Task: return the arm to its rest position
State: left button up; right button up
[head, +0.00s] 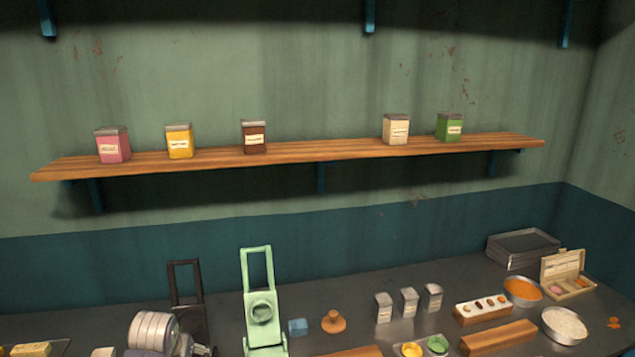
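Neither of my grippers can be made out in the head view. A silver ringed cylinder stands at the bottom left, cut by the lower edge. I cannot tell whether it is part of my arm or an object on the counter. No gripper fingers show, so what they hold is hidden.
A wooden shelf (320,153) on the wall bears several coloured tins. On the dark counter (385,275) stand a green press (262,315), a black frame (184,285), grey canisters (409,302), an orange bowl (522,290) and a white bowl (565,326).

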pick_arm(q)
jog(key=s+d+f+m+g, duration=0.1)
jog(key=s+d+f, duration=0.25)
jog(key=s, duration=0.45)
jog(key=s+d+f+m, duration=0.1)
jog(key=s+d+f, duration=0.1)
jog(key=s+f, duration=0.45)
jog(key=s+d+r+g+h, duration=0.1)
jog(key=s+d, duration=0.2)
jog(key=s, duration=0.7)
jog(key=s+d+r+h, duration=0.1)
jog(key=s+d+r, duration=0.1)
jog(key=s, duration=0.8)
notch_tip(320, 180, down, 32)
jog(key=s+m+g+b, duration=0.1)
jog(key=b, duration=0.5)
jog(key=s+a+f+b, duration=0.1)
jog(key=s+f+b, duration=0.1)
jog(key=s+f, duration=0.6)
jog(key=s+a+f+g+b, duration=0.1)
jog(key=s+a+f+b, duration=0.1)
jog(key=s+f, duration=0.7)
notch_tip(320, 180, down, 5)
jog(key=shift+s+r+g+b, duration=0.15)
jog(key=shift+s+g+b, duration=0.05)
jog(key=shift+g+b, duration=0.15)
